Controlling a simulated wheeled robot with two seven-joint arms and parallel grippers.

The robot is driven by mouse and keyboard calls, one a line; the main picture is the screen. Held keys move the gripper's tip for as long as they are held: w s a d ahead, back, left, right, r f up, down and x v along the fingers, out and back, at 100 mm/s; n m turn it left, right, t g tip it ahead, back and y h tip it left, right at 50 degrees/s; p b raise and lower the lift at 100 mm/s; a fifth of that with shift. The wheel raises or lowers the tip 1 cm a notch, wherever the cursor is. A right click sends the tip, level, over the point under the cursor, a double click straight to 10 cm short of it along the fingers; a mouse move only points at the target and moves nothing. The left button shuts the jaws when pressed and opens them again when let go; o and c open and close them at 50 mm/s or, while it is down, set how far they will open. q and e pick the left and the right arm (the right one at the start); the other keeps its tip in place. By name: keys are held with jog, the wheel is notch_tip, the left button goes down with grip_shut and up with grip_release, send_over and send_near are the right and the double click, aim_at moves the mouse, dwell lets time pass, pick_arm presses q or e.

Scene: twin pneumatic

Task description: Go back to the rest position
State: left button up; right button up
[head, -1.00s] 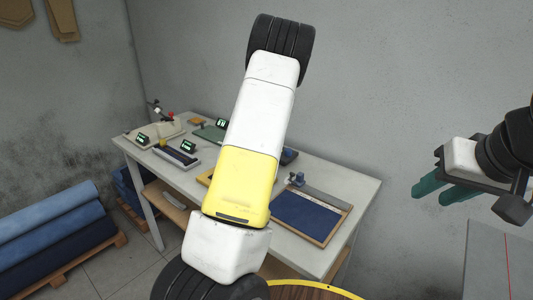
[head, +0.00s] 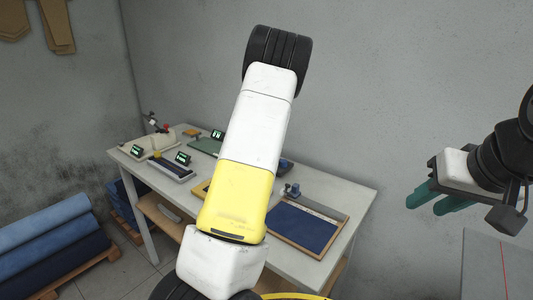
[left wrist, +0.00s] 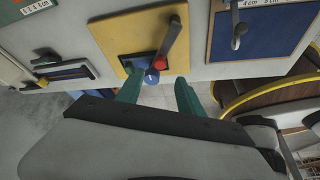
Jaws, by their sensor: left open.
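My left arm, white and yellow, crosses the middle of the head view; its gripper is hidden there. In the left wrist view my left gripper (left wrist: 158,94) is open, its two green fingers apart with nothing between them. Past the fingertips is a yellow board (left wrist: 132,32) with a grey lever, a red knob (left wrist: 160,62) and a blue part (left wrist: 151,77). Whether the fingers touch it cannot be told. My right gripper (head: 424,203) is at the right of the head view. Its green fingers look apart and empty, over the floor side, clear of the table.
A white table (head: 345,193) stands against the wall with several fixtures and small displays. A blue panel in a wooden frame (head: 302,227) lies at its right part. Blue rolls (head: 45,240) lie on a pallet at left. A yellow-rimmed round wooden top (left wrist: 270,97) is close by.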

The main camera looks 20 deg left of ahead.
dwell(0.3)
pick_arm(q)
jog(key=s+d+r+m+t+h, duration=0.2)
jog(key=s+d+r+m, duration=0.25)
jog(key=s+m, duration=0.25)
jog(key=s+d+r+m+t+h, duration=0.2)
jog(key=s+d+r+m+t, duration=0.1)
jog(key=s+r+m, duration=0.3)
jog(key=s+d+m+t, duration=0.2)
jog(key=s+d+m, duration=0.2)
jog(key=s+m, duration=0.3)
jog(key=s+d+m+t+h, duration=0.1)
jog(key=s+d+m+t, duration=0.1)
jog(key=s+m, duration=0.6)
jog(key=shift+s+d+f, duration=0.15)
jog(key=shift+s+d, duration=0.2)
jog(key=shift+d, duration=0.5)
